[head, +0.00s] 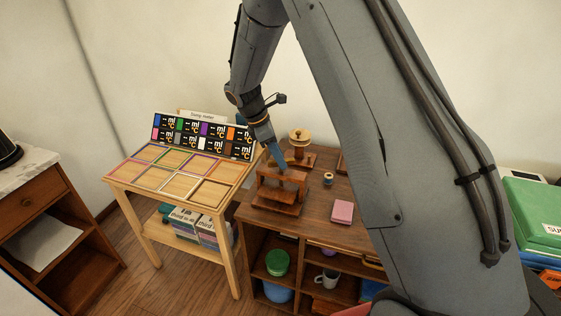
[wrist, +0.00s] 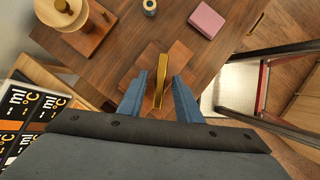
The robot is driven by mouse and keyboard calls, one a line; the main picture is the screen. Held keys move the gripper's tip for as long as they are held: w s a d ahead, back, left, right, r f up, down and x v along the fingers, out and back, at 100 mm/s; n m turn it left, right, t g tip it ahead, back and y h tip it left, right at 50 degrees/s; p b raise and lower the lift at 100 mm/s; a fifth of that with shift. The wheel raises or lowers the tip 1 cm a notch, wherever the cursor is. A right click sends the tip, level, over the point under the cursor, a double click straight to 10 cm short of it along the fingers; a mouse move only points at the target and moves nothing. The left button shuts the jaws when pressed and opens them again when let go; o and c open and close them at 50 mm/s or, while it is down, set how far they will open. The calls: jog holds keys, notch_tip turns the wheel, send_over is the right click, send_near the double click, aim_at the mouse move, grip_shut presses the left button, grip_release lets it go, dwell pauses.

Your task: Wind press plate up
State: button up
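The small wooden press (head: 280,197) stands on the dark cabinet top, a frame with posts and a top beam. My gripper (head: 276,155) is above it, with blue fingers pointing down at its top. In the wrist view, my gripper (wrist: 158,92) has its two fingers apart, one on each side of a narrow brass bar (wrist: 160,78), seemingly the press handle. A gap shows on both sides of the bar. Part of the wooden press (wrist: 148,58) shows beyond it. The press plate cannot be made out clearly; my gripper hides much of the press in the wrist view.
On the cabinet top (head: 318,215) are a pink block (head: 342,211), a small spool (head: 327,179) and a wooden winder (head: 299,140). A light table (head: 148,204) with coloured frames stands left. A chair (wrist: 250,92) stands beside the cabinet.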

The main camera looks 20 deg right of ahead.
aim_at(272, 161)
jog(key=b+v, duration=0.1)
jog(key=v, duration=0.5)
jog(key=shift+a, duration=0.1)
